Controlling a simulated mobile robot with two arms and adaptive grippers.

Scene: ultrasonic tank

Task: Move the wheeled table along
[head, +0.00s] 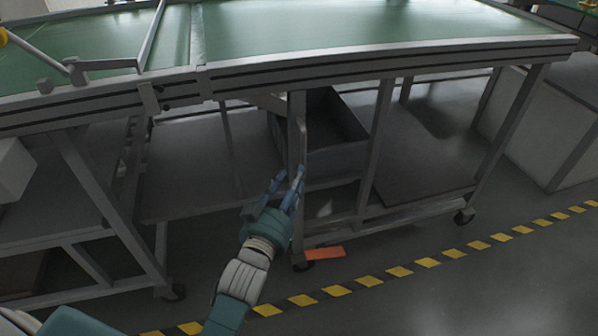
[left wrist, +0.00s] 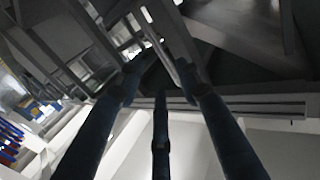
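The wheeled table (head: 420,60) has a long green top with a grey metal edge, legs, a low shelf and dark castors. It fills the upper middle and right of the head view. A light upright bar (head: 302,125) stands at its near left leg. My right gripper is not in view.
A second green-topped frame (head: 85,190) on castors adjoins at left. A grey bin (head: 340,160) sits under the table. An orange piece (head: 325,253) lies near a castor (head: 303,266). Yellow-black floor tape (head: 400,271) runs in front. A pale cabinet (head: 545,120) stands at right.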

